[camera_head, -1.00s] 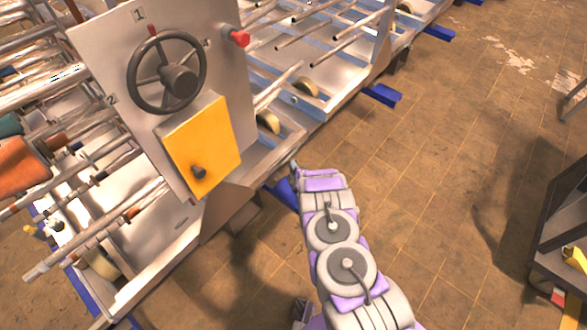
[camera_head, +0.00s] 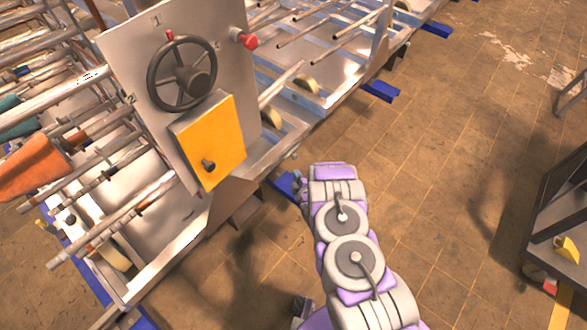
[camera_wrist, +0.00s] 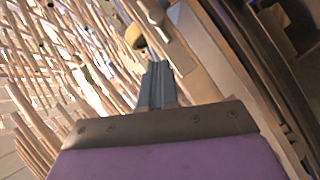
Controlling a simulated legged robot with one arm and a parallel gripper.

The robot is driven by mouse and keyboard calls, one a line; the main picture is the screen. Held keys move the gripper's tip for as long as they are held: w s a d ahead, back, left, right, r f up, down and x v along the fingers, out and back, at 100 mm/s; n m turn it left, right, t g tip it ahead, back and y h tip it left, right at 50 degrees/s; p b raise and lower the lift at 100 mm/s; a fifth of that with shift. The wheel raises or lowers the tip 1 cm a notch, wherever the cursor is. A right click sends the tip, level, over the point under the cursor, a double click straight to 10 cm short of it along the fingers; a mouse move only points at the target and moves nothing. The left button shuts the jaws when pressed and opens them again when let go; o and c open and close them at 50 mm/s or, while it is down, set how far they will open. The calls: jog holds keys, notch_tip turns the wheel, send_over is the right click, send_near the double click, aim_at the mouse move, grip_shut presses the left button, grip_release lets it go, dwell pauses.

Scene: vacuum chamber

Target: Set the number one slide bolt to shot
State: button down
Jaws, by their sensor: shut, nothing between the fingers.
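A grey panel (camera_head: 218,80) stands at the upper left of the head view, with a black handwheel (camera_head: 182,73), a red knob (camera_head: 247,40) near its right edge and a yellow box (camera_head: 211,148) with a dark knob. Number marks show on the panel, one above the wheel and one at its left edge. I cannot tell which part is the number one slide bolt. My gripper is mostly hidden behind my arm in the head view. In the wrist view my gripper (camera_wrist: 158,72) is shut and empty, apart from the panel controls.
A machine frame with many metal rods (camera_head: 85,170) and blue feet (camera_head: 380,90) runs along the left and back. A dark bench (camera_head: 555,235) with a yellow item (camera_head: 567,248) stands at the right. The tiled floor (camera_head: 430,150) between is clear.

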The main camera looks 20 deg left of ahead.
jog(key=v, duration=0.3)
jog(key=shift+s+a+p, duration=0.15)
jog(key=shift+p, duration=0.15)
jog(key=shift+r, duration=0.1)
dwell(0.3)
